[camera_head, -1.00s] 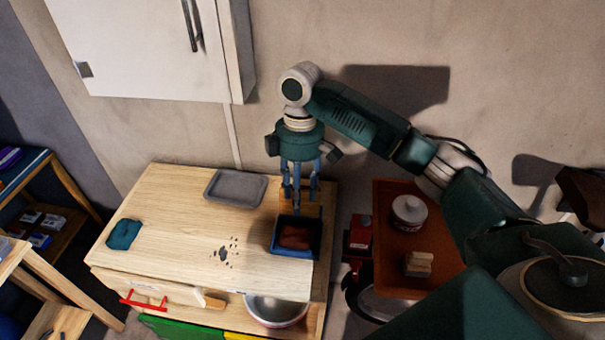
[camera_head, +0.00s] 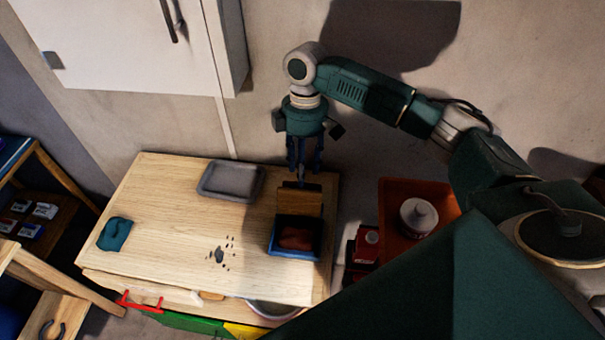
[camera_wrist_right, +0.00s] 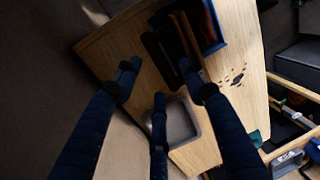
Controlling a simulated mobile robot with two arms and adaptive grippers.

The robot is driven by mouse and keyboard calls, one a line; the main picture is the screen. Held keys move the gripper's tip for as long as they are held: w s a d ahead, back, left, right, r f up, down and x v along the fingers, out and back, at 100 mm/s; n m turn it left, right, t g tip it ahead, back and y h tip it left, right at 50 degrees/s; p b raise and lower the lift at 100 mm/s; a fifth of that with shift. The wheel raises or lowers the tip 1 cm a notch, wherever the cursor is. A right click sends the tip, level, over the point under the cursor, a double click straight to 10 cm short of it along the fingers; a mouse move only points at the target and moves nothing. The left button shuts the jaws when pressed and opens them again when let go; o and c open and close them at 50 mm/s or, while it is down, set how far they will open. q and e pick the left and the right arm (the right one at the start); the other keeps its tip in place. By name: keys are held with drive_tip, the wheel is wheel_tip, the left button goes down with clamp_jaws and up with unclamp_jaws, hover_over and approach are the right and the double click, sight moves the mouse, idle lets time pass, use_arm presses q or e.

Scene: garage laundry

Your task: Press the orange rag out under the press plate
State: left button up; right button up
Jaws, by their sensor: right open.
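The rag (camera_head: 295,238), reddish-brown in this light, lies in a small blue tray (camera_head: 292,256) near the right edge of the wooden bench top. A brown wooden plate (camera_head: 299,201), apparently the press plate, stands upright at the tray's back side; it also shows edge-on in the right wrist view (camera_wrist_right: 182,35). My right gripper (camera_head: 303,172) hangs fingers-down just behind and above the plate, open and empty. Its spread fingers show in the right wrist view (camera_wrist_right: 158,80), apart from the plate. My left gripper is out of view.
A grey tray (camera_head: 231,180) lies at the back of the bench (camera_head: 170,220). A teal cloth (camera_head: 115,234) lies at the left, dark spots (camera_head: 219,254) in the middle. A red tray (camera_head: 398,247) with a white-topped can (camera_head: 418,217) stands to the right. A white cabinet (camera_head: 130,45) hangs above.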

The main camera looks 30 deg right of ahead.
wheel_tip(320, 180, down, 4)
drive_tip(key=shift+s+a+r+p, duration=0.1)
drive_tip(key=shift+s+r+p, duration=0.1)
drive_tip(key=shift+p, duration=0.1)
drive_tip(key=shift+f, duration=0.1)
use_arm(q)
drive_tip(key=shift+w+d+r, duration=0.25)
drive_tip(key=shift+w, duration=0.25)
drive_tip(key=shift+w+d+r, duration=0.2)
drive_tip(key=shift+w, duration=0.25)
use_arm(e)
drive_tip(key=shift+w, duration=0.1)
clamp_jaws()
